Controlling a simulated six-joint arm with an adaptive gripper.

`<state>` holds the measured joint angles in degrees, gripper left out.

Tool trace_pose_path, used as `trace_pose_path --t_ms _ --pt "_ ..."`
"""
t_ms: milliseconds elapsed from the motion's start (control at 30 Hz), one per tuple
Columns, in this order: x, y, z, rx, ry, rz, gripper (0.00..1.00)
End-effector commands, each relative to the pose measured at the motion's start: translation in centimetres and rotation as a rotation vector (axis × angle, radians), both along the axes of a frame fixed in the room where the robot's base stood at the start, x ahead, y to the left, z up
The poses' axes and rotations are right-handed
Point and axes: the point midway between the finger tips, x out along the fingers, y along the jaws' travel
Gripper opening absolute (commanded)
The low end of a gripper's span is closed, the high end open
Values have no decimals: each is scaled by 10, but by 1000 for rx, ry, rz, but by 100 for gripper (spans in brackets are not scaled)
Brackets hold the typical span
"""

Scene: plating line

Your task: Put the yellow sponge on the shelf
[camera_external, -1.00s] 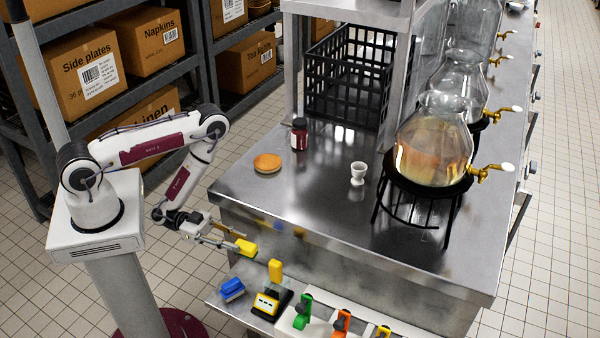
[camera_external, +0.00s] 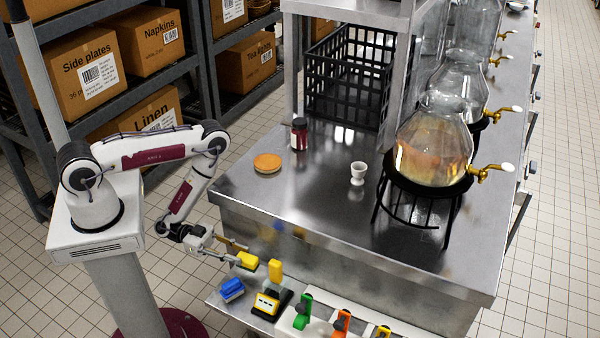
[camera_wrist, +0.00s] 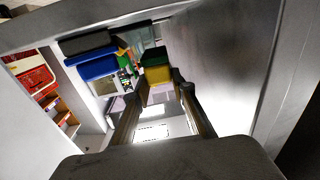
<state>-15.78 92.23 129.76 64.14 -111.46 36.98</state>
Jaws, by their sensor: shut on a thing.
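My gripper (camera_external: 238,253) is shut on the yellow sponge (camera_external: 247,261) and holds it out at the counter's near left side. The sponge is near the low metal shelf (camera_external: 219,303) and appears above its left end. In the wrist view the sponge (camera_wrist: 157,75) sits between the fingertips, with a green layer beside its yellow part. A blue sponge (camera_external: 232,287) lies on the low shelf, below and left of the held sponge. It also shows in the wrist view (camera_wrist: 97,68).
On the low shelf, a yellow-and-black device (camera_external: 268,303) stands right of the blue sponge, with green (camera_external: 303,312) and orange (camera_external: 341,322) items farther right. The counter (camera_external: 300,205) above carries a jar (camera_external: 299,135), a round tan disc (camera_external: 267,163) and a white cup (camera_external: 358,173).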

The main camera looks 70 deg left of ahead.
Motion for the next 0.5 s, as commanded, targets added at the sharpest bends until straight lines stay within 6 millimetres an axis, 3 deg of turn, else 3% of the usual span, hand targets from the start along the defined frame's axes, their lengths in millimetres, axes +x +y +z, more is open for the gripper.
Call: trace_pose_path --t_ms 500 --pt "0 0 -7 0 0 0 8"
